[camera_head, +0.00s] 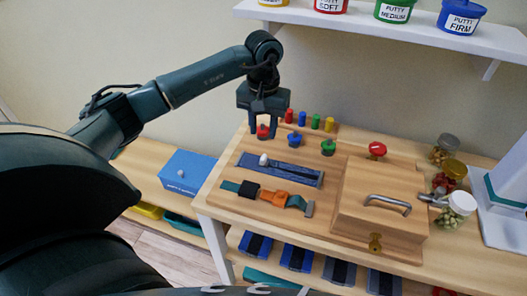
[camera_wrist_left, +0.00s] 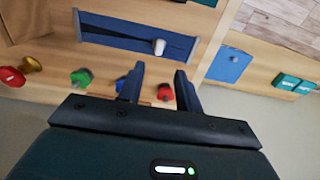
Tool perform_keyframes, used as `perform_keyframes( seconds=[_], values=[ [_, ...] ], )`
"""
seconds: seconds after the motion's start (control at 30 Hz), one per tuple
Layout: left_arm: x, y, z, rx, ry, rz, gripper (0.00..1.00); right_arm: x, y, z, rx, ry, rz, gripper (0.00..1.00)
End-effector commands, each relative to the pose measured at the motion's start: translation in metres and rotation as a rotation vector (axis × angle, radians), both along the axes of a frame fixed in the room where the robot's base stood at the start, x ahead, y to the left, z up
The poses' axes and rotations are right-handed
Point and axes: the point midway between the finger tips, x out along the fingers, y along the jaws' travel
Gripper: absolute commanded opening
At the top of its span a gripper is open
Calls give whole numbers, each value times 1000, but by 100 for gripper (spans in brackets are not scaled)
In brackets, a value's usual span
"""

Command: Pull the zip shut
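The zip panel is a blue denim strip (camera_head: 300,172) set in the wooden board. Its white zip pull (camera_head: 263,160) sits near the left end in the head view. In the wrist view the strip (camera_wrist_left: 112,37) is at the top, with the white pull (camera_wrist_left: 159,46) towards its right end. A dark gap shows along the strip. My left gripper (camera_head: 266,122) hangs fingers-down above and behind the pull, near a red knob. In the wrist view its two fingers (camera_wrist_left: 158,85) are apart with nothing held, clear of the pull. My right gripper is not in view.
Red, blue (camera_head: 295,139) and green (camera_head: 328,147) knobs stand behind the strip, colored pegs (camera_head: 315,122) beyond. A strap with an orange buckle (camera_head: 273,197) lies in front. A wooden box (camera_head: 380,205) with a metal handle stands right. A shelf (camera_head: 400,28) with putty tubs hangs above.

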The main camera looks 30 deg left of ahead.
Motion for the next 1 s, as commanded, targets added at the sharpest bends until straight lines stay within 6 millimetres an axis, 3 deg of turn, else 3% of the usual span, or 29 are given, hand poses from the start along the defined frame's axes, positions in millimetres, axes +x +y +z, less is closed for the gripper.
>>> perform_keyframes(
  seconds=[0.2,0.4,0.6,0.87,1.0],
  values=[
    [-1,-1,-48,-3,5,0,35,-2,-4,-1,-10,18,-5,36],
    [-1,-1,-79,-5,2,1,35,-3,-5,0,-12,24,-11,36],
    [0,-1,-91,-4,-1,0,35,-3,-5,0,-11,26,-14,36],
    [0,-1,-93,-4,-2,0,35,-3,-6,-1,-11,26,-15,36],
    [0,-1,-92,-4,-2,0,24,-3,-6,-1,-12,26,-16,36]
  ],
)
